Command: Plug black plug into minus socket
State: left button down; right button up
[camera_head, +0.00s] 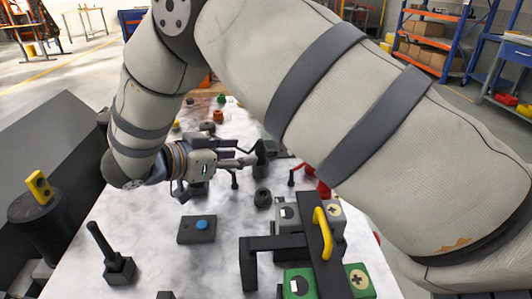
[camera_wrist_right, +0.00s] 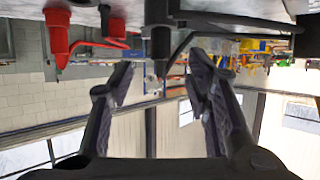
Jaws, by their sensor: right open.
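My right gripper (camera_head: 240,162) is open and points right in the head view. Its fingers, at left and right in the wrist view (camera_wrist_right: 158,82), stand apart. A black plug (camera_wrist_right: 159,45) with a black cable shows between and beyond them, not clasped. In the head view the black plug (camera_head: 262,155) is just past the fingertips. A red plug (camera_wrist_right: 58,35) with a red cable is at the left of the wrist view. My left gripper is not in view.
A black bracket (camera_head: 275,242) and a yellow handle (camera_head: 322,232) cover part of the socket blocks. A black box with a blue button (camera_head: 195,230) and a black lever (camera_head: 110,258) stand on the white table (camera_head: 160,220). Some bare tabletop shows between them.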

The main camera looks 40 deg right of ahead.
aim_at(256, 152)
jog(key=x, duration=0.8)
jog(key=shift+d+r, duration=0.1)
jog(key=shift+d, duration=0.05)
grip_shut()
